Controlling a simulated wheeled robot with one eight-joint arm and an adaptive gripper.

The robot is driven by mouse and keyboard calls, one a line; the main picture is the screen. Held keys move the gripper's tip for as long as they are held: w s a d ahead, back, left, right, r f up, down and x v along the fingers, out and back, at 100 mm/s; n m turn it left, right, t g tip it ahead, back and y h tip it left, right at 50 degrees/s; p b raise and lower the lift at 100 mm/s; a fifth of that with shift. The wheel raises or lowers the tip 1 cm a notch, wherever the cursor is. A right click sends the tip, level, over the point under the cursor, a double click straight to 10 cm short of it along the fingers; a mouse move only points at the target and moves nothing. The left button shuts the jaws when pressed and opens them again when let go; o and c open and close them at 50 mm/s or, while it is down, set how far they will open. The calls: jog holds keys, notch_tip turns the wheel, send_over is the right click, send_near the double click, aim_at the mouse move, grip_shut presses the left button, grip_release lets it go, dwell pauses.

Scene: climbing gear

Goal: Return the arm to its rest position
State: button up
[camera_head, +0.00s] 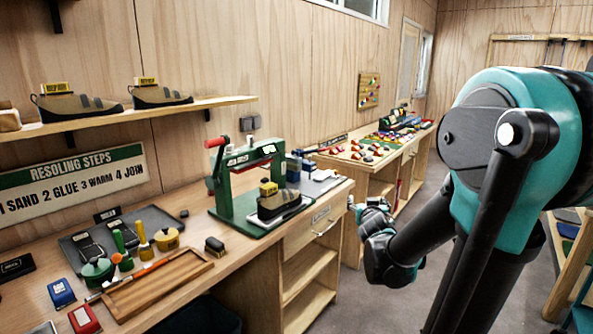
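My arm (505,175) fills the right side of the head view, with a bulky teal and black upper part. Its dark wrist end (388,258) reaches left, in front of the workbench's right end. My gripper (368,208) appears small at the tip of the wrist, over the aisle beside the drawer cabinet. Its fingers are small and partly hidden by the wrist, so I cannot tell whether they are open or shut. I see no object clearly held.
The workbench (237,268) carries a green press (233,190) with a shoe (277,202) in it, a wooden tray (160,283), pots and brushes. A shelf (120,118) above holds shoes. A second bench (376,160) stands behind. Grey floor (355,300) lies free below the wrist.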

jog(key=s+d+f+g, duration=0.3)
jog(key=s+f+g, duration=0.1)
jog(key=s+f, duration=0.4)
jog(key=s+a+f+g+y, duration=0.1)
jog(key=s+a+f+g, duration=0.2)
jog(key=s+f, duration=0.3)
jog(key=s+a+f+n+g+y, duration=0.1)
jog(key=s+a+f+g, duration=0.2)
jog(key=s, duration=0.9)
notch_tip(320, 180, down, 3)
jog(key=shift+a+r+n+g+y, duration=0.1)
jog(key=shift+a+n+g+y, duration=0.2)
jog(key=shift+g, duration=0.5)
jog(key=shift+c, duration=0.2)
